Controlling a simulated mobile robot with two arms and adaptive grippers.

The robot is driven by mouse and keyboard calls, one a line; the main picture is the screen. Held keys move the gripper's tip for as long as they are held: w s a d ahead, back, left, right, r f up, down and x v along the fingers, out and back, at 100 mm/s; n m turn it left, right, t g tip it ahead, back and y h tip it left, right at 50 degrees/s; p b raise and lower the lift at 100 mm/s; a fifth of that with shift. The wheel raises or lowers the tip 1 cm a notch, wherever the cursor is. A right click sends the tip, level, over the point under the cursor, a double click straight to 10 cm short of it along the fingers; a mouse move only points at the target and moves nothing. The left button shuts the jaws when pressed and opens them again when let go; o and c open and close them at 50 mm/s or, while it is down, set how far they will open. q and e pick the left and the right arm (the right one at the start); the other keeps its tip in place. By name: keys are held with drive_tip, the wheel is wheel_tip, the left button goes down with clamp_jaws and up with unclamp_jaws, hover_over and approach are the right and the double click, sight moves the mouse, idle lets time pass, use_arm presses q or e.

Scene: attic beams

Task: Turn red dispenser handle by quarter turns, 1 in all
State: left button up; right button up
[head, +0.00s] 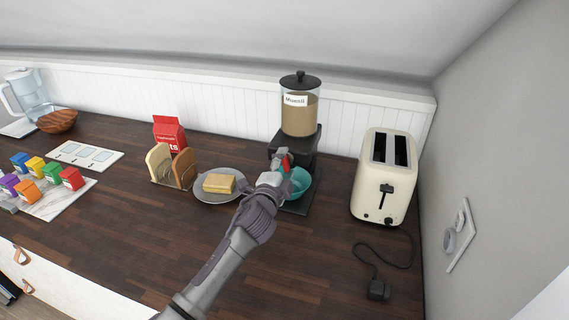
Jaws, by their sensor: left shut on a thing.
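The dispenser (299,112) stands at the back of the counter, with a clear container labelled "Muesli", a black lid and a black base. Its red handle (285,163) shows as a small red patch at the front of the base, partly hidden by my gripper. My left gripper (280,163) is at the handle and shut on it. The handle's exact angle is hard to see. A teal bowl (301,184) sits under the dispenser, partly behind my gripper. My right gripper is not in view.
A cream toaster (374,190) stands right of the dispenser, its unplugged cord (378,290) in front. Left are a plate with butter (219,184), a toast rack (172,168), a red packet (169,133) and coloured boxes (52,172). The counter's front middle is clear.

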use_arm(q)
drive_tip(key=shift+m, duration=1.2)
drive_tip(key=shift+f, duration=0.1)
drive_tip(key=o, duration=1.1)
drive_tip(key=shift+o, duration=0.2)
drive_tip(key=v, duration=1.2)
drive_tip(key=shift+s, duration=0.1)
